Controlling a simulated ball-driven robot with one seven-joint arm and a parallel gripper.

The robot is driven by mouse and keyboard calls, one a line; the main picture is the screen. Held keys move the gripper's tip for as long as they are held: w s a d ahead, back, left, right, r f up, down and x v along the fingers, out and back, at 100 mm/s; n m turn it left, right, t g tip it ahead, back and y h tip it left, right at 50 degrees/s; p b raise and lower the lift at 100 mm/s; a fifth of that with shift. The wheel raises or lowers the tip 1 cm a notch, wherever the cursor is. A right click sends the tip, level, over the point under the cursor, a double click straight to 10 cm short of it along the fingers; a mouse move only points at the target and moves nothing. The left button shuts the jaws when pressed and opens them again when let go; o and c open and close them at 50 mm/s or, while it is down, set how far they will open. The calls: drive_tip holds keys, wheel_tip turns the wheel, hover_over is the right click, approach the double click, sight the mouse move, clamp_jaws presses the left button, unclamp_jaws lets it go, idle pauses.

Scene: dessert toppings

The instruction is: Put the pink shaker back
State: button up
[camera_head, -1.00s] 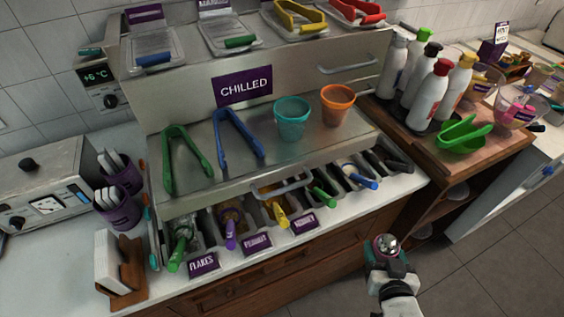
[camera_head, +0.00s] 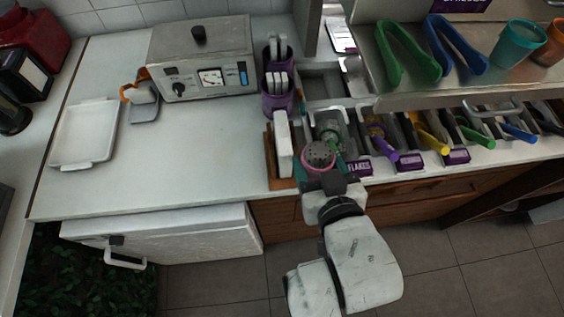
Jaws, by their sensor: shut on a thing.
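The pink shaker (camera_head: 319,155) shows its round grey perforated top and pink rim, seen from above. My gripper (camera_head: 322,172), at the end of my white arm, is shut on it. The shaker appears in front of the topping bins, just left of the purple FLAKES label (camera_head: 359,168) in the picture.
A wooden holder with white cards (camera_head: 283,150) stands close left of the shaker. Purple cups with white tools (camera_head: 278,98) are behind it. The white counter (camera_head: 200,145) is largely clear between the white tray (camera_head: 86,134) and the card holder. The steel shelf is at right.

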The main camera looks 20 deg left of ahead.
drive_tip(key=s+a+r+n+g+y, duration=0.2)
drive_tip(key=s+a, duration=0.3)
drive_tip(key=a, duration=0.1)
drive_tip(key=w+a+f, duration=0.1)
drive_tip(key=a+f, duration=0.2)
drive_tip(key=a, duration=0.1)
drive_tip(key=w+a+f, duration=0.2)
drive_tip(key=a+f, duration=0.1)
drive_tip(key=a, duration=0.1)
drive_tip(key=w+a+f, duration=0.1)
drive_tip(key=a+f, duration=0.2)
drive_tip(key=a, duration=0.1)
drive_tip(key=shift+w+f, duration=0.1)
drive_tip(key=shift+w, duration=0.15)
drive_tip(key=shift+a+f+p, duration=0.1)
drive_tip(key=shift+f+p, duration=0.4)
drive_tip(key=shift+f, duration=1.05)
drive_tip(key=shift+f, duration=0.1)
drive_tip(key=shift+f, duration=0.15)
drive_tip(key=o, duration=1.1)
